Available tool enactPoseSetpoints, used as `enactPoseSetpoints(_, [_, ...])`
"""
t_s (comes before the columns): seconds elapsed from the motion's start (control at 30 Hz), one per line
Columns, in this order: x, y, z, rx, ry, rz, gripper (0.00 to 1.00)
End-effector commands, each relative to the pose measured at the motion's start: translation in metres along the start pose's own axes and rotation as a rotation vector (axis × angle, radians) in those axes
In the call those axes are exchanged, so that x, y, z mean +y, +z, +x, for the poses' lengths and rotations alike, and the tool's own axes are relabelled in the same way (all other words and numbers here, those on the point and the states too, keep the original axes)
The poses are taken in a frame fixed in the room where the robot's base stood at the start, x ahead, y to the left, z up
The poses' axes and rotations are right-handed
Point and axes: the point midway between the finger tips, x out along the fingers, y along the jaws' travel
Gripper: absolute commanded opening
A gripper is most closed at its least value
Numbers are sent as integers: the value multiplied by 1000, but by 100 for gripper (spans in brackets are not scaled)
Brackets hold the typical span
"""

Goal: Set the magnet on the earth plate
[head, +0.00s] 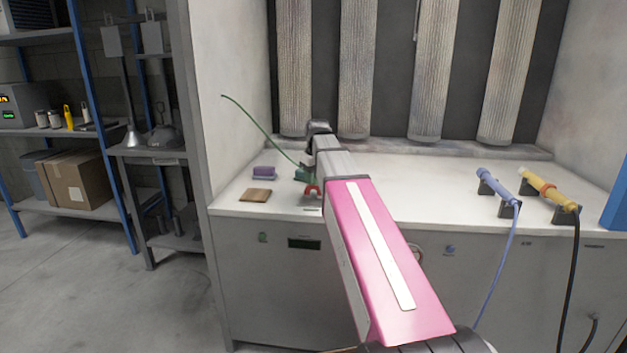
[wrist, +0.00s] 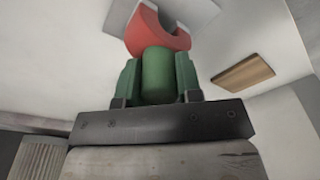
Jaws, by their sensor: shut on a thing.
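My gripper (wrist: 157,98) is shut on the magnet. The magnet has a green round grip (wrist: 157,72) between the fingers and a red horseshoe-shaped end (wrist: 160,38) pointing away from them. In the head view the magnet's red end (head: 312,191) shows over the front left part of the bench, left of my pink arm. A thin green cable (head: 252,118) rises from it to the upper left. In the wrist view a pale grey flat surface (wrist: 205,12) lies behind the red end; I cannot tell whether this is the earth plate or whether they touch.
A brown wood-look plate (head: 255,195) and a purple block (head: 264,172) lie on the white bench (head: 420,190) left of the magnet. A blue tool (head: 497,185) and a yellow tool (head: 548,188) rest on stands at right. Pleated columns (head: 435,75) hang behind. The bench's middle is clear.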

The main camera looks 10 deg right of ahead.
Motion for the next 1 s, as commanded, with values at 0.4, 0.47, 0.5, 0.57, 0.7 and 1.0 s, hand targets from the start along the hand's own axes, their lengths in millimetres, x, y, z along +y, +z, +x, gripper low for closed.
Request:
enactPoseSetpoints(0.4, [0,1,10,1,0,0,0])
enactPoseSetpoints(0.47, [0,1,11,0,0,0,36])
enactPoseSetpoints(0.5, [0,1,11,0,0,0,49])
enactPoseSetpoints(0.57, [0,1,10,0,0,0,58])
enactPoseSetpoints(0.7, [0,1,10,0,0,0,58])
enactPoseSetpoints(1.0, [0,0,-1,2,1,0,58])
